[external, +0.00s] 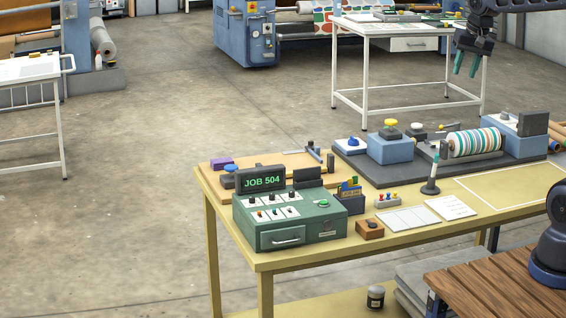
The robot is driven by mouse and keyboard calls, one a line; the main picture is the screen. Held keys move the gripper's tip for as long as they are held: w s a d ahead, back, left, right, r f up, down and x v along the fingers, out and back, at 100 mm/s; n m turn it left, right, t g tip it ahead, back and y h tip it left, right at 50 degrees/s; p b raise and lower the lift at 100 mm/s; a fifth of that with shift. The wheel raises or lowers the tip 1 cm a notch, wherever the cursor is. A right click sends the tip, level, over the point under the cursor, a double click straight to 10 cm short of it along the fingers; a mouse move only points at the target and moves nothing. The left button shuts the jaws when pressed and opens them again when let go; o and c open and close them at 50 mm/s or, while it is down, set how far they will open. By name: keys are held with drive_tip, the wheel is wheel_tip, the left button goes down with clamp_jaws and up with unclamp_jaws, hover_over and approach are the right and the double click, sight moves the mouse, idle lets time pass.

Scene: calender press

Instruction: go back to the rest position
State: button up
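My gripper (466,64) hangs at the upper right of the external view, pointing down. Its two green fingers are spread apart with nothing between them. In the picture it overlaps the white table at the back and is well above the yellow workbench (228,228). The arm links above it run out of the right edge of the view. My dark base (551,240) shows at the right edge, by a wooden slatted top.
On the yellow bench stand a green control box (335,222) reading JOB 504, and a grey press with a striped roller (475,141). A dark upright post (431,172) stands near papers (408,219). A white table (350,92) is behind. Open floor lies left.

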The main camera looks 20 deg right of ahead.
drive_tip(key=s+d+f+n, duration=0.1)
drive_tip(key=s+d+f, duration=0.1)
drive_tip(key=s, duration=0.4)
drive_tip(key=s+d+f+n+t+h, duration=0.1)
drive_tip(key=s+d+f, duration=0.2)
drive_tip(key=s+d, duration=0.2)
drive_tip(key=s+d+f+n, duration=0.1)
drive_tip(key=s+d+f, duration=0.1)
drive_tip(key=s, duration=0.6)
drive_tip(key=shift+d+f+t, duration=0.15)
drive_tip(key=shift+d+t, duration=0.15)
drive_tip(key=shift+d, duration=0.45)
